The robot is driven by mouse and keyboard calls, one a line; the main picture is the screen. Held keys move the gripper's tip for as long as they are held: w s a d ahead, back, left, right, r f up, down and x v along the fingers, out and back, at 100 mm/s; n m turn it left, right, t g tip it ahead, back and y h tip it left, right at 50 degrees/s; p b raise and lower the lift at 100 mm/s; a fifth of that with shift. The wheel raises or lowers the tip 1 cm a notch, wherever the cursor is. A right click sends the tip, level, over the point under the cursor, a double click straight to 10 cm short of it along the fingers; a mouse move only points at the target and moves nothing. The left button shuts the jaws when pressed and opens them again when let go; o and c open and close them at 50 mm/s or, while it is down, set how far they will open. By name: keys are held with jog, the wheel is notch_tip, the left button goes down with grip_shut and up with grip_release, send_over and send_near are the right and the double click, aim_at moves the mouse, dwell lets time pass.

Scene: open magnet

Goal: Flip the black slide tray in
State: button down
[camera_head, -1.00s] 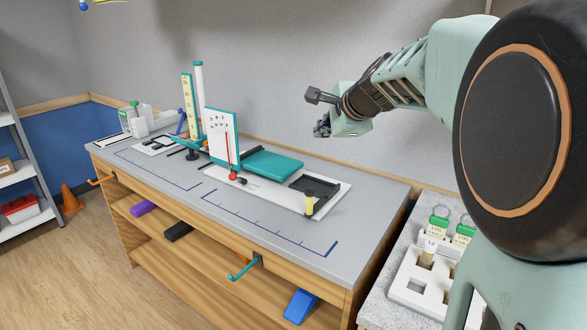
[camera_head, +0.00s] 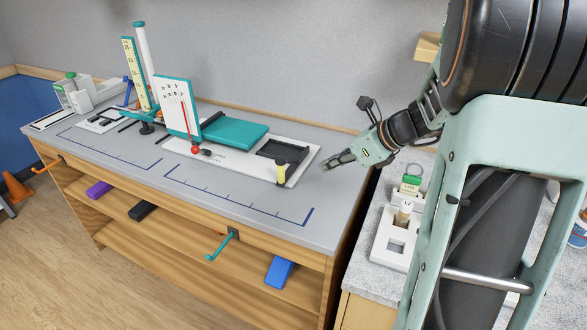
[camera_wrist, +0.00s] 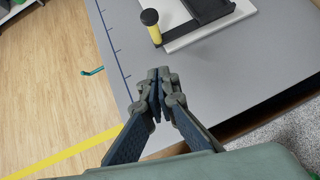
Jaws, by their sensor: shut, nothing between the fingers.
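The black slide tray (camera_head: 285,151) lies at the right end of a white base plate (camera_head: 245,167) on the grey bench. In the wrist view, the post (camera_wrist: 155,32) and part of the black tray (camera_wrist: 210,8) show at the top. My gripper (camera_head: 328,164) is shut and empty. It is just right of the base plate's right end, low over the bench, apart from the tray and post. In the wrist view, the fingertips (camera_wrist: 158,75) meet over the grey bench top.
A teal block (camera_head: 235,132) and an upright white panel with a red pointer (camera_head: 178,108) are left of the tray. A side counter at right holds a white rack (camera_head: 398,238) with bottles. The bench front strip is clear.

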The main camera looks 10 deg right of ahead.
send_near(284, 174)
notch_tip(284, 174, down, 4)
jog(key=shift+s+d+r+b, duration=0.1)
jog(key=shift+s+d+b, duration=0.05)
jog(key=shift+b, duration=0.2)
jog(key=w+a, duration=0.2)
jog(key=shift+w+a+p, duration=0.15)
jog(key=shift+w+p, duration=0.15)
jog(key=shift+w, duration=0.05)
jog(key=shift+w+a, duration=0.3)
jog(key=shift+w, duration=0.1)
